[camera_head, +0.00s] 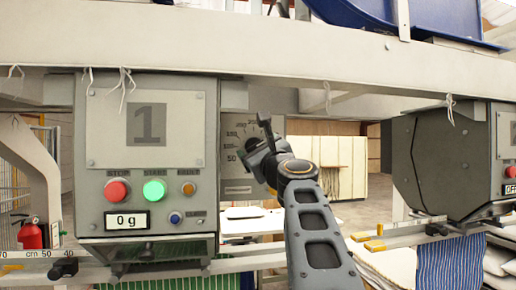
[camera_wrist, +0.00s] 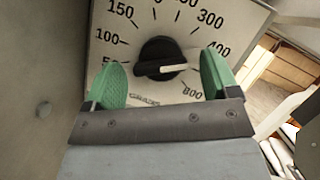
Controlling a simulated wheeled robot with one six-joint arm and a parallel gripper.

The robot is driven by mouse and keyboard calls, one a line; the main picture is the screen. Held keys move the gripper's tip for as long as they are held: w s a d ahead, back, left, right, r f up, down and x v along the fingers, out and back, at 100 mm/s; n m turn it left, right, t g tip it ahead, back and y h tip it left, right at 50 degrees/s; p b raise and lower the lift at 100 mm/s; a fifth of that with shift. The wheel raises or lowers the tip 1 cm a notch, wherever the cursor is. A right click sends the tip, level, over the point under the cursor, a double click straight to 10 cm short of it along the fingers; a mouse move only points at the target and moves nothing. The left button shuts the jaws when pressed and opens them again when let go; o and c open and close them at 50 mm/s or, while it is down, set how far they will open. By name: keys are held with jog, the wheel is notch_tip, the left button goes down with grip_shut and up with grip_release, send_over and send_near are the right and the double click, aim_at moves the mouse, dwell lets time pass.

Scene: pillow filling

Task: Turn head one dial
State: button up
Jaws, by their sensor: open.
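Head one is the grey box marked 1 (camera_head: 148,124), left of centre in the head view. Its dial plate (camera_head: 236,187), with printed numbers, is on the box's right side, partly hidden by my gripper (camera_head: 258,136). In the wrist view the dial is a round black knob (camera_wrist: 158,53) with a white pointer directed right, between the 400 mark and the lowest right number. My gripper (camera_wrist: 163,80) is open, its green pads left and right of the knob. Gaps show between the pads and the knob. The knob is hidden in the head view.
Head one's front has a red button (camera_head: 117,191), a green button (camera_head: 154,191) and a 0 g display (camera_head: 127,221). A second grey box (camera_head: 443,160) hangs at right. A beam (camera_head: 250,52) runs above, and a rail with a ruler (camera_head: 40,254) below.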

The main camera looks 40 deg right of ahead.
jog(key=c, duration=0.9)
jog(key=shift+s+d+r+n+g+y, duration=0.15)
jog(key=shift+n+y, duration=0.35)
jog(key=shift+n, duration=0.7)
jog(key=shift+w+a+f+n+g+y, duration=0.15)
jog(key=shift+n+y, duration=0.35)
jog(key=shift+n, duration=0.7)
jog(key=shift+s+d+r+n+g+y, duration=0.15)
jog(key=shift+n+y, duration=0.35)
jog(key=shift+n, duration=0.7)
jog(key=o, duration=0.9)
